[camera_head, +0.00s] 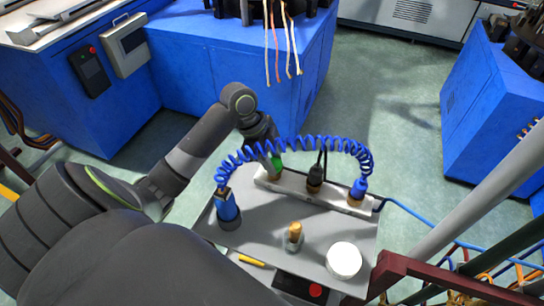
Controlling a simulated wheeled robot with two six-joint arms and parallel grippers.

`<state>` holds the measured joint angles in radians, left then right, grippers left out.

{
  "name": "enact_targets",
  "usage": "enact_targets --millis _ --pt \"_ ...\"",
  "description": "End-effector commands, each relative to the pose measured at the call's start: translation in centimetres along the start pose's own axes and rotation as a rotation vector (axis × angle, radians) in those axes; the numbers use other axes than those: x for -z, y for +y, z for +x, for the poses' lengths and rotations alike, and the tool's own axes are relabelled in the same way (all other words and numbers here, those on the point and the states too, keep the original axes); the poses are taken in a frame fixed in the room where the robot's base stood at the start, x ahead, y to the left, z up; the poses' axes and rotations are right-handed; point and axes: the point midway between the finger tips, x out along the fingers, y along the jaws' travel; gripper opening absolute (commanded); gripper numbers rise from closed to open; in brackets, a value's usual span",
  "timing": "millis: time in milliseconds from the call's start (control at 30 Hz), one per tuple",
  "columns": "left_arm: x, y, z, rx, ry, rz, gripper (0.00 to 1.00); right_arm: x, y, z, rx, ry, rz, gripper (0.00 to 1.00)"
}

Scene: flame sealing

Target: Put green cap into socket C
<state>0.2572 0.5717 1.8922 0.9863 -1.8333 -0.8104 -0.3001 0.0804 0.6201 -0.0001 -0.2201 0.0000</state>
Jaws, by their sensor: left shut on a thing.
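The green cap (277,161) is held by my left gripper (268,150), which is shut on it. The cap is at the left end of the white socket strip (335,196). I cannot tell whether it is above the strip or in a socket. A black plug (315,181) stands in the middle of the strip. A blue plug (358,188) stands at its right end. No socket letters can be read. The coiled blue hose passes close to the gripper and partly hides the cap. My right gripper is not in view.
The grey table (262,222) carries a blue torch-like tool (228,208), a small brass-topped item (295,236) and a white round item (344,260). The coiled blue hose (300,142) arches from the tool to the blue plug. Blue cabinets stand behind, with floor between.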

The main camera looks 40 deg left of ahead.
Motion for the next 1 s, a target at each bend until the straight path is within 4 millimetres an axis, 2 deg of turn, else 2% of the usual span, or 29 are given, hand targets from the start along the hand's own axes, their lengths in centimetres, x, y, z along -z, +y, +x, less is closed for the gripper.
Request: enact_targets --millis 100,133,300,333,1000 --pt "-0.09 0.01 0.23 0.000 0.000 0.000 0.14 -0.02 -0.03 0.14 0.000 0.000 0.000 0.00" --pt "-0.09 0.01 0.23 0.000 0.000 0.000 0.37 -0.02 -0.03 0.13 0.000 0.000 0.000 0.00" --pt "-0.07 0.00 0.18 0.000 0.000 0.000 0.59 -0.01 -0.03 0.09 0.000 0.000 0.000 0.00" --pt "-0.07 0.01 0.18 0.000 0.000 0.000 0.61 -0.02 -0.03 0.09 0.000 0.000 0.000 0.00" --pt "0.09 0.00 -0.20 0.000 0.000 0.000 0.61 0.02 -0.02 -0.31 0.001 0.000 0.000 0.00"
